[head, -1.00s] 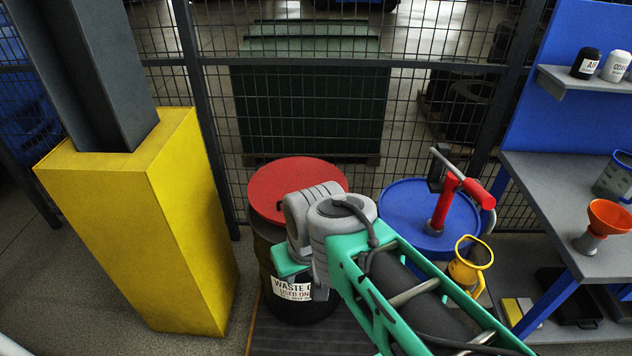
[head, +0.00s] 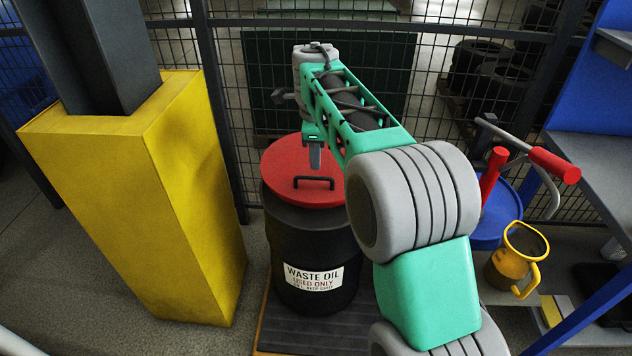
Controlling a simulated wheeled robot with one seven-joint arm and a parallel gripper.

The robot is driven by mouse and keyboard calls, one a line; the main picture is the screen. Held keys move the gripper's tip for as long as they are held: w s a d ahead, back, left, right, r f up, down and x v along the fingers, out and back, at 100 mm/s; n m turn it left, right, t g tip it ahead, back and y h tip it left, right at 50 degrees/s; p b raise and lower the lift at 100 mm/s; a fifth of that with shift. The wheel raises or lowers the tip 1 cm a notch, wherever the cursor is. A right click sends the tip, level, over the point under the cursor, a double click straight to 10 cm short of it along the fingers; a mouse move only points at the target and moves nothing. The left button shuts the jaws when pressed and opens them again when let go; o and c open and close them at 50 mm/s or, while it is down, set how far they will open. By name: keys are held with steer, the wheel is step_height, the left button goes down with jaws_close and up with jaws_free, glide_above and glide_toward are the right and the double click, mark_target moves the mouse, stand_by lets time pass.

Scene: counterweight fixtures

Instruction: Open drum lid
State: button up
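The waste oil drum (head: 300,235) is black with a white label reading WASTE OIL, left of centre in the head view. Its red lid (head: 283,160) lies flat on top and looks closed. A dark bar handle (head: 314,182) stands on the lid near its front edge. My gripper (head: 315,160) hangs from the end of my green and grey arm, over the lid and just behind the handle. It looks apart from the handle, though the exact gap is unclear. Its fingers are seen edge-on, so their opening does not show.
A yellow post guard (head: 190,200) stands close on the left. A blue drum (head: 487,232) with a red-handled pump (head: 495,175) and a yellow jug (head: 518,258) are at the right. A wire mesh fence (head: 230,100) runs behind the drums.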

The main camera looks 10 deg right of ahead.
mark_target(316, 178)
steer(key=f, duration=0.2)
steer(key=w+f, duration=0.1)
steer(key=f, duration=0.4)
steer(key=shift+w+d+f, duration=0.1)
steer(key=shift+w+d, duration=0.15)
jaws_close()
stand_by(1.1)
